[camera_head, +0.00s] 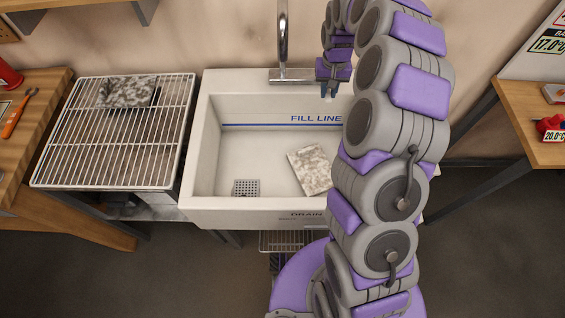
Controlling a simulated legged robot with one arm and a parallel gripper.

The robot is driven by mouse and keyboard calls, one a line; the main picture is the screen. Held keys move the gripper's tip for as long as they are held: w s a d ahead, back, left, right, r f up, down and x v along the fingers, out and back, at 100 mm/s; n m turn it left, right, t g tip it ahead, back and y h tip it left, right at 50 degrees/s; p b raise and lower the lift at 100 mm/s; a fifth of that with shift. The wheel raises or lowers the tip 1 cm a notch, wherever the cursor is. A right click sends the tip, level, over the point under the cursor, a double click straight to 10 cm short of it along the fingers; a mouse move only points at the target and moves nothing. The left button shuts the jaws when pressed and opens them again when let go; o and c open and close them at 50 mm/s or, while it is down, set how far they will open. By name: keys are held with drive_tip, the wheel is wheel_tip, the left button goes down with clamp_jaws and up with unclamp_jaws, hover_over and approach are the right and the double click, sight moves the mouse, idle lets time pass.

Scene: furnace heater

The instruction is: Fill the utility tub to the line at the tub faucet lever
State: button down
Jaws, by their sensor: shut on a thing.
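The white utility tub (200,150) stands in the middle with a blue fill line (260,125) marked "FILL LINE" across its inner back wall. I see no clear water surface; the bottom shows plainly, with a square drain grate (246,188) at the left. The chrome faucet (283,45) rises from the back rim. My gripper (328,92) points down at the back rim, just right of the faucet base, and is shut on what appears to be the tub faucet lever, which is mostly hidden by the gripper. My arm covers the tub's right side.
A speckled grey block (312,168) lies in the tub. A wire rack (120,150) left of the tub holds a darker speckled block (128,92). Wooden tables stand at the left (50,95) and right (515,110). A shelf (70,18) hangs above the rack.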

idle(0.3)
drive_tip(key=d+n+p, duration=0.1)
drive_tip(key=d+n, duration=0.1)
drive_tip(key=w+d+n+p, duration=0.1)
drive_tip(key=d+n+p, duration=0.1)
drive_tip(key=d, duration=0.1)
idle(0.4)
drive_tip(key=shift+d, duration=0.1)
drive_tip(key=shift+w+d+n+p, duration=0.3)
drive_tip(key=shift+w+d+n, duration=0.15)
drive_tip(key=shift+d+n, duration=0.25)
drive_tip(key=shift+w+d+n+p, duration=0.35)
drive_tip(key=shift+w+d+n, duration=0.05)
drive_tip(key=shift+d+n, duration=0.3)
drive_tip(key=shift+w+d+n+p, duration=0.3)
drive_tip(key=shift+w+d+n, duration=0.15)
drive_tip(key=shift+d+n, duration=0.2)
drive_tip(key=shift+d, duration=0.1)
